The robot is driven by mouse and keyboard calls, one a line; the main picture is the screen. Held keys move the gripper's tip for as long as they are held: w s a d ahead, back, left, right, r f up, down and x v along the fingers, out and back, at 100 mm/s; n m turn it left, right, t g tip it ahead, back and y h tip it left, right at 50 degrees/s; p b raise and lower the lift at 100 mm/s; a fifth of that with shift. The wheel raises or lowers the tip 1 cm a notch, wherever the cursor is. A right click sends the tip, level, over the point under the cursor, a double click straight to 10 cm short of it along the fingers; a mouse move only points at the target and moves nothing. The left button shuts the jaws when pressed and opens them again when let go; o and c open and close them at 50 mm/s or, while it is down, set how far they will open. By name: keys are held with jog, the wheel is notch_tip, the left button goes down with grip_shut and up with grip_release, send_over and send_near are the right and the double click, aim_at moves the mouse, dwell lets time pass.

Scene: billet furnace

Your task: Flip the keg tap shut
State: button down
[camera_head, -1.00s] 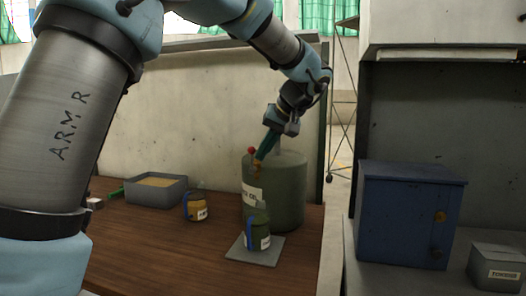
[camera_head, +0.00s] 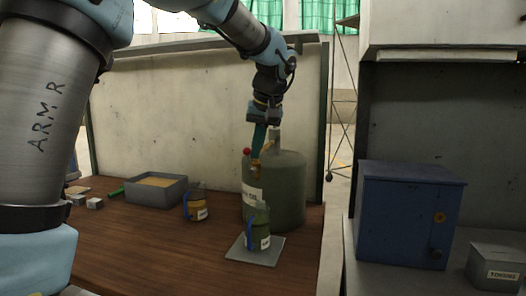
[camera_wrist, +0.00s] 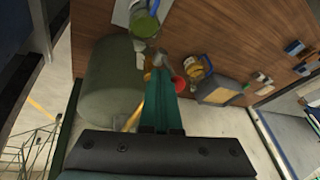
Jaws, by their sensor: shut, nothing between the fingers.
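The dark green keg (camera_head: 285,190) stands at the back right of the wooden bench, a pale label on its front. Its brass tap (camera_head: 256,170) is on the front, with a red knob (camera_head: 247,152) at its upper left. My gripper (camera_head: 257,155) points down over the tap, its teal fingers shut and empty. In the wrist view the fingers (camera_wrist: 161,85) lie just left of the red knob (camera_wrist: 180,84), with the keg (camera_wrist: 112,82) further left. I cannot tell whether they touch the tap, which they partly hide. A green-filled mug (camera_head: 258,230) with a blue handle stands below the tap.
The mug stands on a grey plate (camera_head: 240,255). A blue cabinet (camera_head: 405,215) and a grey box (camera_head: 497,268) are on the right counter. The bench's front left is clear.

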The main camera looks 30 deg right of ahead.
jog(key=shift+w+a+r+n+g+h+p, duration=0.15)
jog(key=shift+w+a+g+h+p, duration=0.1)
jog(key=shift+w+a+g+h, duration=0.2)
jog(key=shift+w+a+r+n+g+h+p, duration=0.1)
jog(key=shift+w+a+n+g+h+p, duration=0.15)
jog(key=shift+g+h, duration=0.3)
jog(key=w+a+f+n+g+h+b, duration=0.1)
jog(key=w+a+f+g+h+b, duration=0.2)
jog(key=g+h, duration=0.3)
jog(key=shift+w+a+f+g+h, duration=0.2)
jog(key=shift+a+f+g+h, duration=0.2)
jog(key=shift+h, duration=0.6)
jog(key=shift+w+a+f+b, duration=0.1)
jog(key=shift+f+b, duration=0.05)
jog(key=shift+b, duration=0.15)
jog(key=d+r+v, duration=0.1)
jog(key=r+v, duration=0.1)
jog(key=v, duration=1)
jog(key=shift+d+r+p, duration=0.15)
jog(key=shift+d+p, duration=0.2)
jog(key=shift+p, duration=0.1)
